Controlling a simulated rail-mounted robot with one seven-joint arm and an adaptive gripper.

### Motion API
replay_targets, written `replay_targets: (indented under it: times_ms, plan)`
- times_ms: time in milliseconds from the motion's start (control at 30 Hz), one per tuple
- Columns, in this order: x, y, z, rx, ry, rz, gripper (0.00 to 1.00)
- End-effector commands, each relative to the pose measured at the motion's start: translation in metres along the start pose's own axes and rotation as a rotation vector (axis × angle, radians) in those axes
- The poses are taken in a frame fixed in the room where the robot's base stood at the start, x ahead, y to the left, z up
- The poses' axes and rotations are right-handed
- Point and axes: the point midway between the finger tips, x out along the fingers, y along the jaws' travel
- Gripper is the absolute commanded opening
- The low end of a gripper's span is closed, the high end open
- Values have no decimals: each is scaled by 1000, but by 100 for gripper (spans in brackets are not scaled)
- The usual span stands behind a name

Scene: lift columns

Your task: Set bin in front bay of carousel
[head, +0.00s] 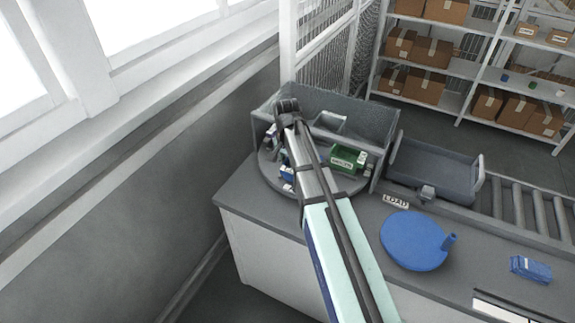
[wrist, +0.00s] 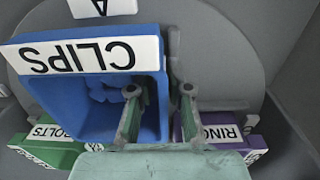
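The round grey carousel (head: 345,188) stands in a grey walled housing and is partly hidden by my arm. In the wrist view, a blue bin labelled CLIPS (wrist: 85,57) is large and close, partly over the carousel plate (wrist: 225,65). My gripper (wrist: 160,90) has its two fingers apart, straddling the bin's right wall: one inside the bin, one outside. A gap shows between the fingers, and firm contact is not visible. In the head view the fingers are hidden behind my arm; a blue and white piece (head: 286,173) shows beside it.
A green bin labelled BOLTS (wrist: 45,150) and a purple bin labelled RINGS (wrist: 210,130) flank the blue bin. A green bin (head: 347,158) sits right of my arm. A grey tray (head: 432,170), a LOAD sign (head: 396,201) and a blue disc (head: 412,240) are to the right.

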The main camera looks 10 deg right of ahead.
Motion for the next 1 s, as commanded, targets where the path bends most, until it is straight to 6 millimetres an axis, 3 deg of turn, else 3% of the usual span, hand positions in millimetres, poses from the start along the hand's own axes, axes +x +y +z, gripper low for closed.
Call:
replay_targets:
  times_ms: [367, 567, 1000]
  plan:
    - [-1, -1, 0, -1, -1, -3, 31]
    - [-16, -1, 0, -1, 1, -4, 31]
    - [-90, -2, -1, -1, 1, -4, 31]
